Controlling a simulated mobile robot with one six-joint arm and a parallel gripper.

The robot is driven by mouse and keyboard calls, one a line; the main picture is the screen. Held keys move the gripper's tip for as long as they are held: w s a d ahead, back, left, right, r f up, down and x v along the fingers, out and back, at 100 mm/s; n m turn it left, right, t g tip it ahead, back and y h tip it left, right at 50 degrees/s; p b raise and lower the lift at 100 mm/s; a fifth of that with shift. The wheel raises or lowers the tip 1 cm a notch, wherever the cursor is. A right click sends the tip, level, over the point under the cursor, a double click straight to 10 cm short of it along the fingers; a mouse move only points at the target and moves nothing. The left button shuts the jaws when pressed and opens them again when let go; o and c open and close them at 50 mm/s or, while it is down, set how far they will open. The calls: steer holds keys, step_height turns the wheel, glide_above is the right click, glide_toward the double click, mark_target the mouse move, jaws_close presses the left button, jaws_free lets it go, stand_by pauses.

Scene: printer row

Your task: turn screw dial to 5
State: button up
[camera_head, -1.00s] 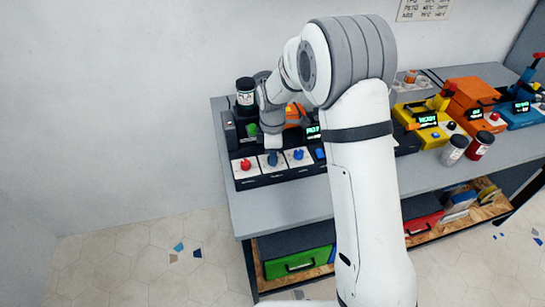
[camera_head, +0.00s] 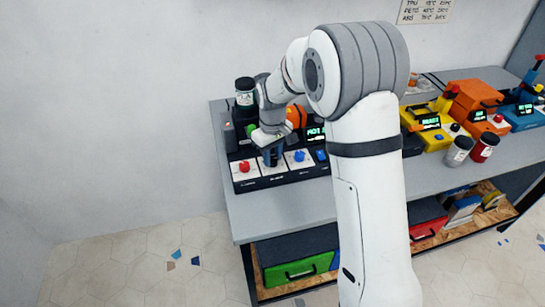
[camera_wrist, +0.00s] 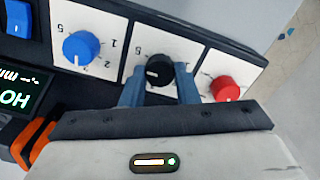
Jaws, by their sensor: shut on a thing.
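A black dial (camera_wrist: 158,70) sits on a white plate in the middle of a row of three on the dark printer base. In the wrist view a 5 is printed on its plate, toward the upper left; the other marks are partly hidden. My gripper (camera_wrist: 160,88) is shut on this dial, with one blue-grey finger on each side. The plates' word labels are too small to read, so I cannot tell which dial is named screw.
A red dial (camera_head: 244,166) and a blue dial (camera_head: 299,156) flank the gripped one closely. A dark jar (camera_head: 245,92) stands behind on the machine. Yellow (camera_head: 426,116) and orange (camera_head: 474,96) printers and two jars stand to the right.

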mark_target(273, 158)
steer(key=shift+r+m+b, duration=0.1)
steer(key=shift+m+b, duration=0.2)
steer(key=shift+m, duration=1.4)
steer(key=shift+w+m, duration=0.1)
steer(key=shift+m, duration=0.2)
steer(key=o, duration=1)
step_height(273, 158, up, 8)
steer(key=shift+f, duration=0.15)
